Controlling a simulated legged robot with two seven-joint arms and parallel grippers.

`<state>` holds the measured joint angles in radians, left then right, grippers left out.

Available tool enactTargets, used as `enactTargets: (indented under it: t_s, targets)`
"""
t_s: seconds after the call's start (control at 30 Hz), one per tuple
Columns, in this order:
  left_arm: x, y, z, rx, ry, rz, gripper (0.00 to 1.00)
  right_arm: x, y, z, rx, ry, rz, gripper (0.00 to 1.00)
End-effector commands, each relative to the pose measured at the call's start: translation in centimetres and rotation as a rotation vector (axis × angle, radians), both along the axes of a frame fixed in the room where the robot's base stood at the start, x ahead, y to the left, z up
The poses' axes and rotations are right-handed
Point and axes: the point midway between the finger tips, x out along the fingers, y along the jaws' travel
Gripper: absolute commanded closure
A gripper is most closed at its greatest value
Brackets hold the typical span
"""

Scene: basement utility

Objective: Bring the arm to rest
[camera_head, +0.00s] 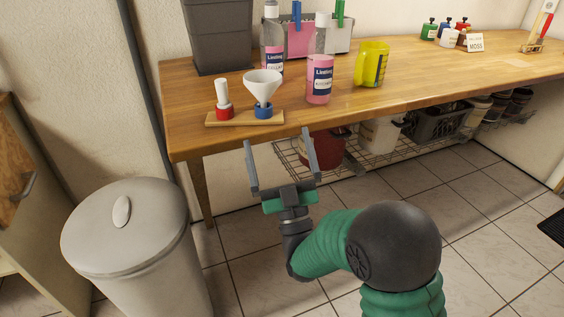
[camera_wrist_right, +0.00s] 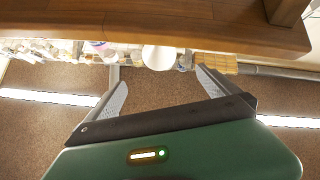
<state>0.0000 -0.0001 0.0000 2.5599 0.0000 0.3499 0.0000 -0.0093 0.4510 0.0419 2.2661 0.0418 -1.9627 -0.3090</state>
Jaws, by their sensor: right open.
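My right gripper (camera_head: 279,150) is open and empty in the head view, its two grey fingers spread and pointing at the front edge of the wooden table (camera_head: 420,95). It hangs in front of the table, apart from it as far as I can tell. Its fingers also show wide apart with nothing between them in the right wrist view (camera_wrist_right: 160,82). My green arm (camera_head: 335,240) comes up from the lower right. My left gripper is not in view.
A small wooden stand with a white funnel (camera_head: 263,86) and a red-based white piece (camera_head: 222,98) sits near the table's front left edge. A lidded bin (camera_head: 125,230) stands left; a wire shelf hangs below the table.

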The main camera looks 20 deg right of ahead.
Motion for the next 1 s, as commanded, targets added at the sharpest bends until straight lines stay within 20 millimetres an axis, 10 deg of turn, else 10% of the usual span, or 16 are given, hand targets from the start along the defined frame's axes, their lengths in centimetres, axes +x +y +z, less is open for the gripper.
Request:
enactTargets:
  t_s: [0.3, 0.57, 0.77, 1.0]
  targets:
    - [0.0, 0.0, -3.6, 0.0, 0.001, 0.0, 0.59, -2.9, 0.1, -3.4, 0.0, -0.002, 0.0, 0.0]
    - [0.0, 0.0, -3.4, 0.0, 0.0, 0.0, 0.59, -0.9, 0.1, -5.1, 0.011, 0.142, 0.018, 0.0]
    - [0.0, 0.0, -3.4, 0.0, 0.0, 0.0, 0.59, 2.6, 0.0, -16.0, 0.081, 0.739, 0.066, 0.0]
    - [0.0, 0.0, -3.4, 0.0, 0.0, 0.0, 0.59, -4.5, -0.5, -30.2, 0.204, 1.463, 0.047, 0.0]
